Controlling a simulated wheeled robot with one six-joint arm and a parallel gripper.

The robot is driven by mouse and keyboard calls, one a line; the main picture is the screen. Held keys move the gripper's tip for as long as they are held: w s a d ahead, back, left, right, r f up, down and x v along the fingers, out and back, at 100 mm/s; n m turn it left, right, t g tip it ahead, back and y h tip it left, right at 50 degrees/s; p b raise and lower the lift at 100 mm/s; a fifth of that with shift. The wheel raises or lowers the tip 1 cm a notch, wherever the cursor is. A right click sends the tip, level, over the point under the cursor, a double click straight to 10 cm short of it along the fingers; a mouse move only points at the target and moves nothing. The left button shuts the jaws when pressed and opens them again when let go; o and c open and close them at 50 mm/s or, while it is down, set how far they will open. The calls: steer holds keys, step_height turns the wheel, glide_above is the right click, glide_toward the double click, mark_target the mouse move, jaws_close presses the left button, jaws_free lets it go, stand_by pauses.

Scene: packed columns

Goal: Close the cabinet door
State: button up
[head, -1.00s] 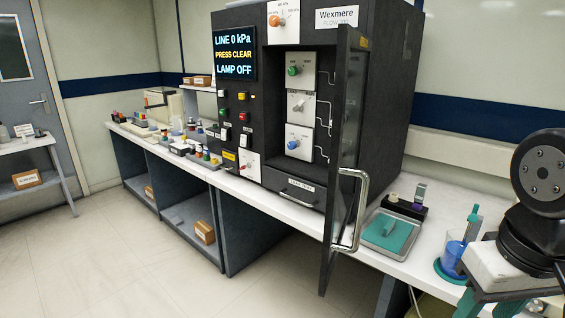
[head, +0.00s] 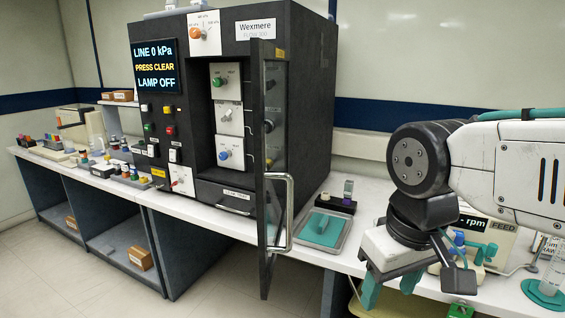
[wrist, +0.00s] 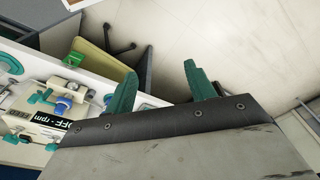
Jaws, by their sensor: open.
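The cabinet (head: 309,110) is a tall black unit on the bench, labelled Wexmere. Its door (head: 272,170) is dark with a glass panel and a silver bar handle (head: 289,212). The door stands open, swung out toward me from the right side of the cabinet opening. Valve modules show inside. My gripper (head: 388,290) is to the right of the door, apart from it, pointing down near the bench front. In the wrist view its two teal fingers (wrist: 160,88) are spread with nothing between them. The door is not in the wrist view.
A grey tray with a teal pad (head: 322,229) lies on the bench between door and gripper. A pump-like device (head: 487,240) stands behind my gripper, and a teal-based cylinder (head: 547,290) is at far right. Open floor (head: 215,290) lies before the bench.

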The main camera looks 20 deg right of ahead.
steer(key=shift+d, duration=0.1)
steer(key=c, duration=0.5)
steer(key=shift+w+d+f+m+g, duration=0.3)
steer(key=shift+w+d+m+g, duration=0.25)
steer(key=shift+w+d, duration=0.25)
jaws_close()
steer(key=w+d+r+m+g+y, duration=0.1)
steer(key=w+d+r+m+y, duration=0.1)
steer(key=w+r+m+y, duration=0.5)
steer(key=w+d+r+m+y, duration=0.2)
steer(key=w+r+m, duration=0.5)
steer(key=w, duration=0.4)
steer(key=s+a+f+m, duration=0.1)
steer(key=a+f, duration=0.7)
steer(key=a, duration=0.3)
steer(key=shift+s+f, duration=0.2)
steer(key=shift+f, duration=0.15)
